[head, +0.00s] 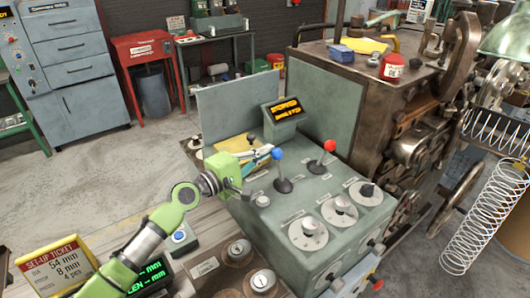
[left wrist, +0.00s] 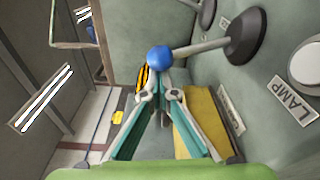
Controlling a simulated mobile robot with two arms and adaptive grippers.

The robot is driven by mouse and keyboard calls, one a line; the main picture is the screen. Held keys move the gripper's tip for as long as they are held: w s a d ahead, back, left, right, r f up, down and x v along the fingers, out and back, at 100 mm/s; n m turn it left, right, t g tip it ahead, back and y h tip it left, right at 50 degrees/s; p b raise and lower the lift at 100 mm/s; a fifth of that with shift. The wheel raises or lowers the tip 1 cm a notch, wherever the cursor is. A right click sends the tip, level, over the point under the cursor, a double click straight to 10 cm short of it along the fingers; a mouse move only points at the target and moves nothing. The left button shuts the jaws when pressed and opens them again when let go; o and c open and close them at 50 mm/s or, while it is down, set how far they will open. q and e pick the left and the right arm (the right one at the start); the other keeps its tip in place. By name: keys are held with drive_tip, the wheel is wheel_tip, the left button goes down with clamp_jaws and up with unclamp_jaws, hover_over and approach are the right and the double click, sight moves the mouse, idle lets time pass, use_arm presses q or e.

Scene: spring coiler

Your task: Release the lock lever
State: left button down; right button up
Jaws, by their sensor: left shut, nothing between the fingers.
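A lever with a blue knob (head: 278,154) stands on the green control console. A second lever with a red knob (head: 330,146) stands to its right. I cannot read which one is labelled as the lock lever. My left gripper (head: 264,152) is shut and empty, its tips just left of the blue knob. In the left wrist view the blue knob (left wrist: 160,58) shows just beyond the closed fingertips (left wrist: 160,92), with its shaft running right to a dark base. Whether the tips touch the knob I cannot tell. My right gripper is not in view.
The console (head: 302,188) carries several dials (head: 339,211) in front of the levers and a lit display (head: 284,110) behind. A yellow item (head: 236,144) lies beside the gripper. A set-up ticket (head: 55,262) stands front left. A coil spring (head: 482,218) hangs at right.

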sight(275, 153)
use_arm(q)
drive_tip(key=shift+s+d+r+m, duration=0.15)
drive_tip(key=shift+s+d+m, duration=0.1)
drive_tip(key=shift+m, duration=0.25)
drive_tip(key=shift+s+d+r, duration=0.1)
drive_tip(key=shift+s, duration=0.05)
drive_tip(key=s+m, duration=0.1)
drive_tip(key=d+m+b, duration=0.1)
drive_tip(key=shift+s+d+r+m, duration=0.15)
drive_tip(key=shift+s+r+m, duration=0.15)
drive_tip(key=shift+s+r, duration=0.1)
drive_tip(key=s+d+m, duration=0.1)
drive_tip(key=s+d+m+h+b, duration=0.1)
drive_tip(key=s+m, duration=0.1)
drive_tip(key=shift+s+d+r, duration=0.1)
drive_tip(key=shift+d, duration=0.05)
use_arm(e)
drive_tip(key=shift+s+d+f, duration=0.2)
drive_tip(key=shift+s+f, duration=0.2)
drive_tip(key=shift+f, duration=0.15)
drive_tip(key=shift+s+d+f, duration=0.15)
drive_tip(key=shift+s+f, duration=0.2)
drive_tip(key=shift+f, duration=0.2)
use_arm(q)
drive_tip(key=shift+d+m, duration=0.1)
drive_tip(key=shift+m, duration=0.2)
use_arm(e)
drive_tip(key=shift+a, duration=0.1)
